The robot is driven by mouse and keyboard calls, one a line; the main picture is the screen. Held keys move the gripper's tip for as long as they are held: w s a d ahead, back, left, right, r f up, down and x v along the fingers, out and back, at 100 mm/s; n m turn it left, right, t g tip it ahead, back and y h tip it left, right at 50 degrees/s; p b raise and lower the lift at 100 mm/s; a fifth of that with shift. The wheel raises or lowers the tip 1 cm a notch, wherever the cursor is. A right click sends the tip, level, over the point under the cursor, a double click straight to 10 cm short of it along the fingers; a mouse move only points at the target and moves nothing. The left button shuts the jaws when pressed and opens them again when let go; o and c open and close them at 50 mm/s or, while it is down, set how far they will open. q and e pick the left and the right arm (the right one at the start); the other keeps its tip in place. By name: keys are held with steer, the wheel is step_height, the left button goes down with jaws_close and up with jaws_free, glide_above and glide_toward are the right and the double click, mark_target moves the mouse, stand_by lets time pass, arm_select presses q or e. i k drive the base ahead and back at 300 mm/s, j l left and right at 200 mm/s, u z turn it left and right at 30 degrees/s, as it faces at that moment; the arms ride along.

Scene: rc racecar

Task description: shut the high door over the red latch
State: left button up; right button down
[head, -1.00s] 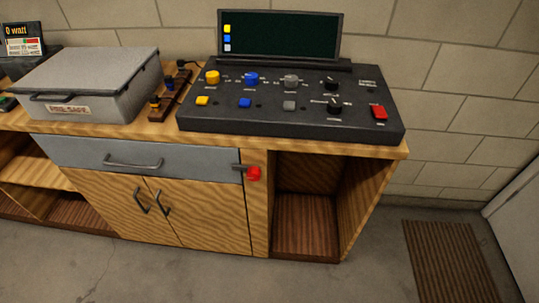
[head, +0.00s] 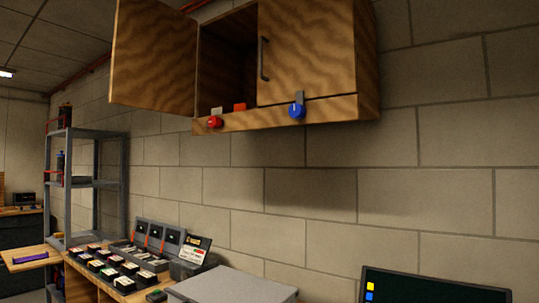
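A wooden wall cabinet hangs high at the top middle of the head view. Its left door (head: 153,58) stands wide open, swung out to the left. The red latch (head: 214,122) is a red knob on the bottom rail (head: 255,118), below the open compartment. The right door (head: 305,50) is shut, with a dark vertical handle (head: 264,58). A blue latch (head: 297,110) sits below it with its grey bar pointing up over the door's lower edge. Neither of my grippers shows in this view.
Small red (head: 239,107) and pale (head: 217,111) items sit inside the open compartment. Below are a grey case (head: 232,287), a dark screen (head: 430,288) and a bench with several small boxes. A grey shelf rack (head: 95,183) stands left.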

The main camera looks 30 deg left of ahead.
mark_target(153, 65)
steer(key=j+z, duration=0.2)
steer(key=j, duration=1.4)
steer(key=j+z, duration=0.25)
steer(key=j, duration=1.35)
